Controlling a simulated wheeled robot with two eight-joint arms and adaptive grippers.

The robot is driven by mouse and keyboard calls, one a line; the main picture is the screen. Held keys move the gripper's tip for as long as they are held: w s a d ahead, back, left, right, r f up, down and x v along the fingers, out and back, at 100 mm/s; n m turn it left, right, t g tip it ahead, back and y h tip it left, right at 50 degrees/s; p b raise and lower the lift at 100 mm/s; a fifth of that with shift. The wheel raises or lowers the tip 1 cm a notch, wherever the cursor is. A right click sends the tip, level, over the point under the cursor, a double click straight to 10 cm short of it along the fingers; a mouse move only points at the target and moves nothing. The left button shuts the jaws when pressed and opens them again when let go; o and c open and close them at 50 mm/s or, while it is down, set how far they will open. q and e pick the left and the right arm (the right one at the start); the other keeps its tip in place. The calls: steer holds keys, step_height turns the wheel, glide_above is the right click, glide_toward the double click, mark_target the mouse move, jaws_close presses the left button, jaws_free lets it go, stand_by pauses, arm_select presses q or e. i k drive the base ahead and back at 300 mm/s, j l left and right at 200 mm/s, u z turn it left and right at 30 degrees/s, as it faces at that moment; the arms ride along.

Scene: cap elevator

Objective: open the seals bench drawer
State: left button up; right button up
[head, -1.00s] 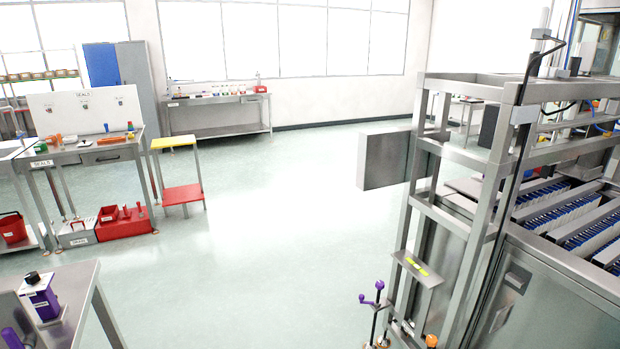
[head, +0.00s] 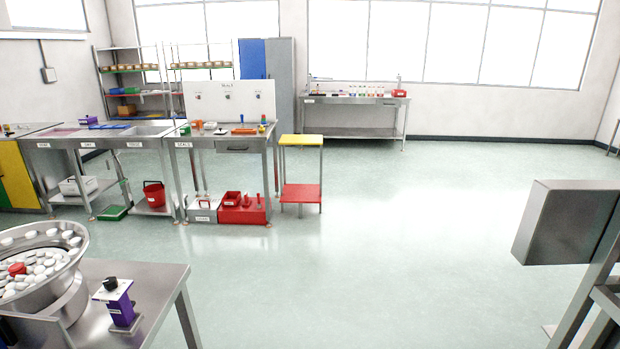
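The seals bench (head: 181,143) stands across the room, left of centre in the head view, with a SEALS label on its front edge and a white back panel (head: 229,101). Its drawer (head: 238,148) is under the right part of the top and looks shut. Small orange, green and dark items lie on the bench top. Neither of my grippers is in view, and the bench is well out of reach across open floor.
A steel table (head: 150,290) with a bowl of caps (head: 40,265) is close at lower left. A yellow-topped stand (head: 301,140) is right of the bench. Red boxes (head: 241,212) sit below it. A grey metal box (head: 565,222) juts in at right. The middle floor is clear.

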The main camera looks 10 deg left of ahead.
mark_target(222, 146)
steer(key=i+u, duration=0.15)
steer(key=i, duration=1.75)
steer(key=i+u, duration=0.1)
steer(key=i, duration=0.5)
steer(key=i+u, duration=0.15)
steer(key=i, duration=0.45)
steer(key=i+l+u, duration=0.1)
steer(key=i, duration=0.5)
steer(key=i+l+u, duration=0.1)
steer(key=i, duration=0.55)
steer(key=i+u, duration=0.25)
steer(key=i, duration=1.2)
